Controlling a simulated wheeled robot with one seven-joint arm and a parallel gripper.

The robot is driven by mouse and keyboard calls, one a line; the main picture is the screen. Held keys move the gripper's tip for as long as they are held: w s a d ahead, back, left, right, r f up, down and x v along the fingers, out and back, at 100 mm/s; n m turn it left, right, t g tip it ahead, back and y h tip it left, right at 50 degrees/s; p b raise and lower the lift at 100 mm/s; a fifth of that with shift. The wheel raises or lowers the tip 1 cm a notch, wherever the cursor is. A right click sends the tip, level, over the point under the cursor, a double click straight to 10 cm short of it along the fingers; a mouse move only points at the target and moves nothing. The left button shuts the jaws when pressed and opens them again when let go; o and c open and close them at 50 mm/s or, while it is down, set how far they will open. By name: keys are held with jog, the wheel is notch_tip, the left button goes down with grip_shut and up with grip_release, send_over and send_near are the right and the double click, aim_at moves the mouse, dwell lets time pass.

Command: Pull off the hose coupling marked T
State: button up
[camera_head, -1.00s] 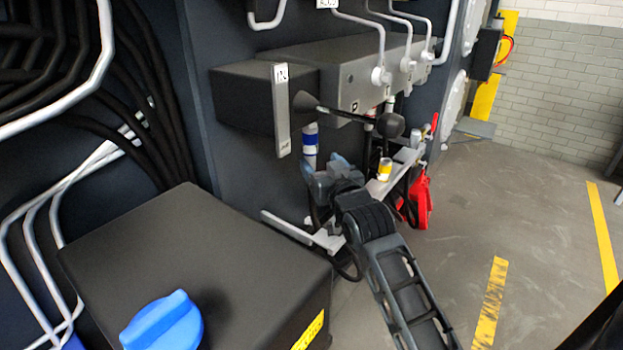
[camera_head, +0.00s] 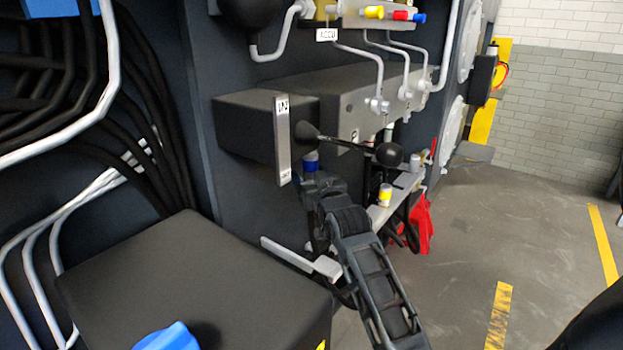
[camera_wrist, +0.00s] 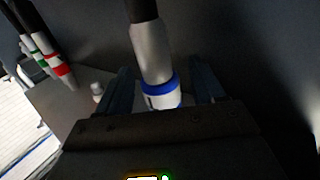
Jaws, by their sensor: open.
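A hose coupling with a blue band (camera_head: 311,162) hangs under the black valve block, mostly hidden by my gripper in the head view. In the wrist view this silver and white coupling (camera_wrist: 153,55) points down from a black hose and lies between the two fingers of my gripper (camera_wrist: 160,88). The fingers are open, one on each side, with a gap visible. A small dark mark on its white end is not readable, so I cannot tell if it is a T. In the head view my gripper (camera_head: 313,178) is below the block, at the coupling.
Couplings with green (camera_wrist: 41,60) and red bands (camera_wrist: 54,64) hang at left in the wrist view. A black knob lever (camera_head: 389,154) juts out near my arm. A yellow-banded cap (camera_head: 385,194) stands on a grey bracket (camera_head: 404,182). The floor at right is clear.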

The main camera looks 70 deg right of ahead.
grip_shut()
jog(key=c, duration=0.5)
grip_release()
jog(key=shift+c, duration=0.2)
grip_shut()
jog(key=shift+f, duration=0.25)
jog(key=shift+f+b, duration=1.55)
jog(key=shift+f, duration=0.5)
